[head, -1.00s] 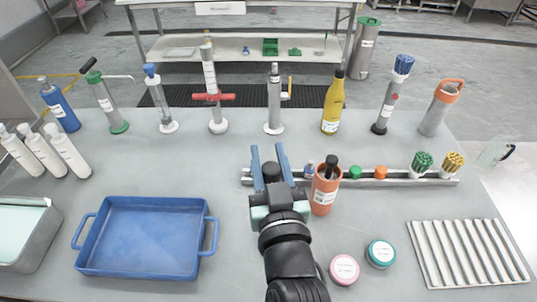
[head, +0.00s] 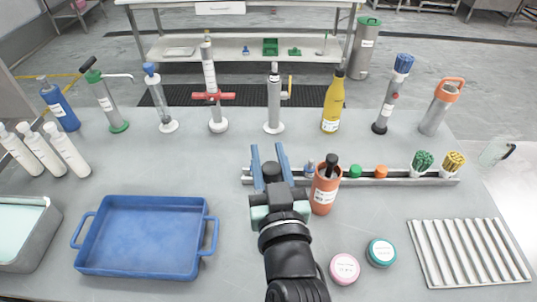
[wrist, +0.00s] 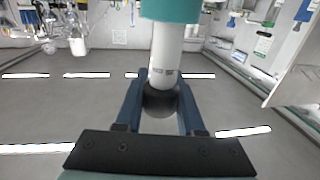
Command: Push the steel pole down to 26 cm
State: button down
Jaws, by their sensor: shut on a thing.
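My gripper (head: 270,150) is at the middle of the bench in the head view, its two blue fingers pointing away. A dark rounded top (head: 271,169) sits between the fingers. The wrist view appears upside down. There the gripper (wrist: 162,78) closes around the same dark round end (wrist: 160,102) of a pale, labelled pole (wrist: 166,55), which widens into a teal part (wrist: 170,8) at the picture's top. I take this to be the steel pole. Its shaft is hidden in the head view, and I cannot read its height.
An orange container (head: 324,196) with a black top stands close to the right of my gripper, before a metal rail (head: 400,181). A blue tray (head: 146,236) lies left. A metal pump (head: 274,104) and several bottles line the back. Open bench lies between tray and gripper.

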notch_tip(320, 180, down, 4)
jog(key=b, duration=0.3)
jog(key=shift+f, duration=0.3)
jog(key=c, duration=0.5)
grip_release()
jog(key=shift+r, duration=0.2)
jog(key=shift+s, duration=0.1)
send_near(269, 175)
jog(key=shift+w+d+f+b, duration=0.15)
jog(key=shift+w+f, duration=0.1)
jog(key=shift+f, duration=0.6)
jog(key=shift+w+a+f+b, duration=0.1)
jog(key=shift+w+f, duration=0.2)
jog(key=shift+f, duration=0.55)
jog(key=shift+w+d+f+b, duration=0.15)
jog(key=shift+w+f, duration=0.1)
jog(key=shift+f, duration=0.6)
